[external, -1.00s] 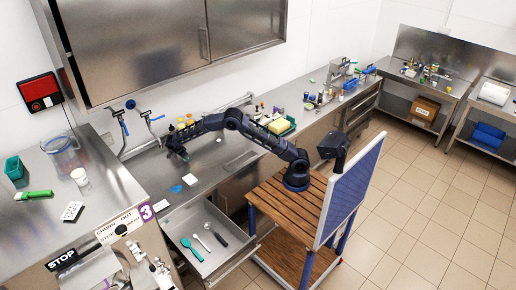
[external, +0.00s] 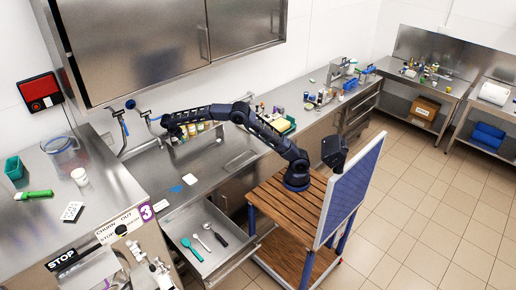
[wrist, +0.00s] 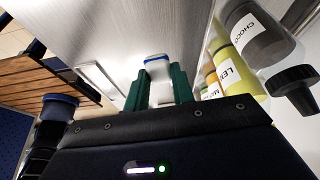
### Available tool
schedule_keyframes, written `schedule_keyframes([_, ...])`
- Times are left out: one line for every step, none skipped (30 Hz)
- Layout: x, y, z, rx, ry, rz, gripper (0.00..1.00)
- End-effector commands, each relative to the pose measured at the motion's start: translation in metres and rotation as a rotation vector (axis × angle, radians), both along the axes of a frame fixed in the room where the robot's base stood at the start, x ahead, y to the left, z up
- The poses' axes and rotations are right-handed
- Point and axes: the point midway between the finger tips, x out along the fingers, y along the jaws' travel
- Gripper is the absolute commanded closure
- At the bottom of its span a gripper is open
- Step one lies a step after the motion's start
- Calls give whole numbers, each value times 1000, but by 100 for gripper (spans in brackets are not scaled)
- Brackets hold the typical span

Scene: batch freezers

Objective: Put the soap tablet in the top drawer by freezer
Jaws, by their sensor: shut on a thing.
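My gripper (external: 172,127) is over the back of the metal counter, near the wall and bottles. In the wrist view its green fingers (wrist: 160,88) are shut on a small white piece with a blue edge (wrist: 157,64), which looks like the soap tablet. The piece is too small to make out in the external view. The top drawer (external: 177,226) stands open at the counter's front, below and in front of my gripper. It holds a teal utensil (external: 190,247), a pale spoon (external: 202,241) and a dark-handled one (external: 215,234).
Labelled bottles, including a yellow one (wrist: 240,55) and a brown one (wrist: 262,32), stand close to the right of my gripper in the wrist view. A white piece (external: 190,179) and a blue one (external: 176,188) lie on the counter. A steel cabinet (external: 140,45) hangs above.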

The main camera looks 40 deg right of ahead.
Motion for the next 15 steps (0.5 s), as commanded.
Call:
schedule_keyframes([1,0,11,1,-2,0,97])
schedule_keyframes([0,0,18,1,-3,-1,97])
schedule_keyframes([0,0,27,2,-3,-1,97])
schedule_keyframes([0,0,32,1,-2,-1,97])
schedule_keyframes([0,0,37,1,-2,-1,97])
schedule_keyframes([1,0,43,1,-2,0,97])
schedule_keyframes([0,0,48,1,-1,-1,97])
schedule_keyframes([0,0,53,0,-1,-1,97])
schedule_keyframes([0,0,59,1,-1,-1,97])
schedule_keyframes([0,1,63,1,-2,1,97])
schedule_keyframes([0,0,67,0,-1,-1,97])
schedule_keyframes([0,0,73,0,0,-1,97])
schedule_keyframes([0,0,77,1,-1,-1,97])
schedule_keyframes([0,1,82,1,-2,0,97])
schedule_keyframes([0,0,87,1,-1,-1,97])
